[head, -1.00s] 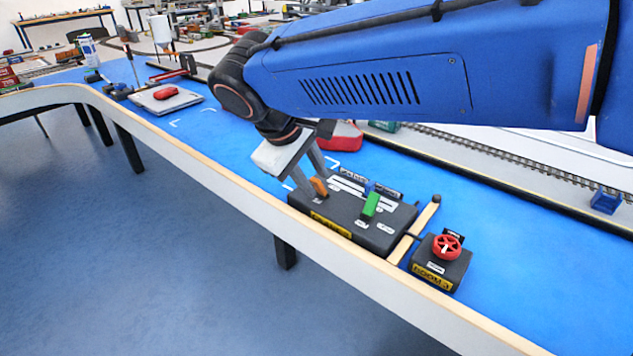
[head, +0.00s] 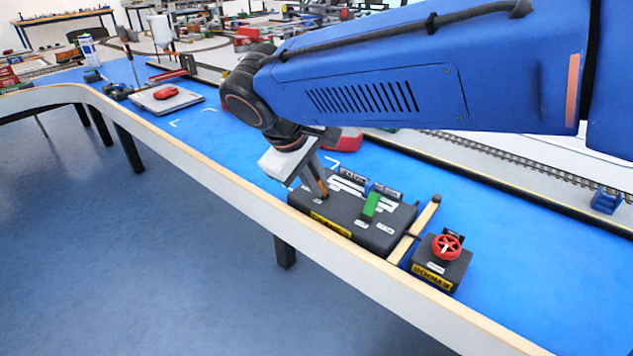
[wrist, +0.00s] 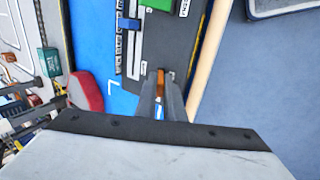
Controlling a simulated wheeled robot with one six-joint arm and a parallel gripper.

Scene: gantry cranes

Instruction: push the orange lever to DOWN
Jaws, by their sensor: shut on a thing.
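The orange lever (wrist: 160,82) stands on the left part of a dark control box (head: 375,236). My gripper (head: 323,192) is over that part of the box. In the wrist view its two fingers (wrist: 161,92) are closed around the orange lever, which shows as a thin strip between them. In the head view the fingers hide most of the lever. Which way it leans, and its label, cannot be made out. A green lever (head: 370,205) and a blue slider (head: 369,187) are on the same box, to the right of my gripper.
A red object (head: 345,140) lies behind my gripper. The table's pale front edge (head: 350,258) runs close before the box. Blue tabletop to the left is mostly clear.

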